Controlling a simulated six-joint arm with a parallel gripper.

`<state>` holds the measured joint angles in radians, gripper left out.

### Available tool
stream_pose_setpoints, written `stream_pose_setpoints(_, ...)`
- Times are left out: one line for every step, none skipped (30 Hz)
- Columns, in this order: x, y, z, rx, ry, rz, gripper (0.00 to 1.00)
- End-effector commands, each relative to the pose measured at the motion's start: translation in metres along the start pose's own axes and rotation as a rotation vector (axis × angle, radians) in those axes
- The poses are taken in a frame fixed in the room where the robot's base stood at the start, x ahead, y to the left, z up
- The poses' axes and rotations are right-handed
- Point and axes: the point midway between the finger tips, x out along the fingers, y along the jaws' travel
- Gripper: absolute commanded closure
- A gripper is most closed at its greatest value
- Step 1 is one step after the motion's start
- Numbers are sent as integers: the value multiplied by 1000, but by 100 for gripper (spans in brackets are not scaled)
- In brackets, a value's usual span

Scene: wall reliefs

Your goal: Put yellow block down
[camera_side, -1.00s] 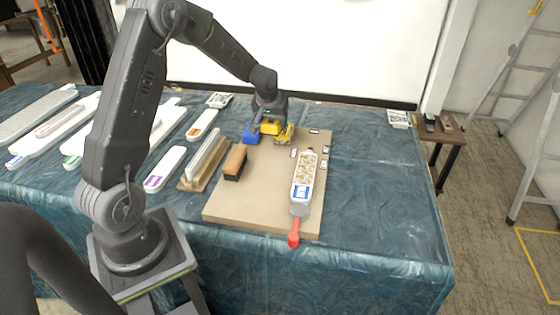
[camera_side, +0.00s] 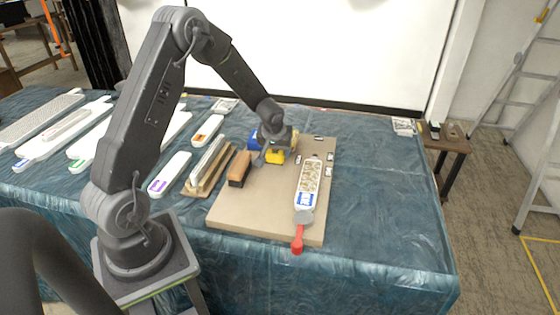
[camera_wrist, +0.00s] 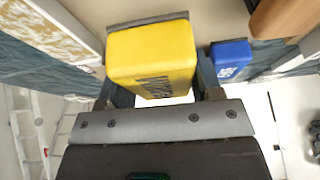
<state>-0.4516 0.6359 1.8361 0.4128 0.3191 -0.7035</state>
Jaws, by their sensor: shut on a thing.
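The yellow block (camera_side: 275,157) is at the back part of the tan board (camera_side: 235,207). In the wrist view the yellow block (camera_wrist: 152,50) sits between the two fingers of my gripper (camera_wrist: 157,80), with dark lettering on its near face. My gripper (camera_side: 274,148) is shut on it and comes down from above, hiding part of it in the side view. I cannot tell whether the block touches the board.
A brush with a wooden top (camera_side: 240,166) stands left of my gripper on the board. A white tray with a rough filling (camera_side: 308,179) lies at the right, with a red-handled tool (camera_side: 298,240) at its front. The board's front middle is clear.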

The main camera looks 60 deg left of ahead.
Motion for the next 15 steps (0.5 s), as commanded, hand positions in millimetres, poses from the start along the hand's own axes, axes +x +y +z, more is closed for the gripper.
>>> stream_pose_setpoints(3,5,0,3,0,0,60)
stream_pose_setpoints(4,7,0,3,1,0,60)
stream_pose_setpoints(5,8,1,1,0,0,60)
stream_pose_setpoints(7,9,2,1,-1,-1,60)
stream_pose_setpoints(9,9,3,1,-1,-1,60)
stream_pose_setpoints(14,9,5,1,-2,-1,60)
stream_pose_setpoints(18,9,6,1,-2,-1,60)
stream_pose_setpoints(22,9,9,1,-4,-1,60)
stream_pose_setpoints(28,9,11,1,-3,0,60)
stream_pose_setpoints(32,9,12,2,-3,1,60)
stream_pose_setpoints(35,9,13,1,-2,2,60)
stream_pose_setpoints(38,9,15,2,-2,2,60)
stream_pose_setpoints(40,9,16,1,-2,2,60)
stream_pose_setpoints(42,9,16,0,-2,2,60)
stream_pose_setpoints(42,9,16,0,-1,3,60)
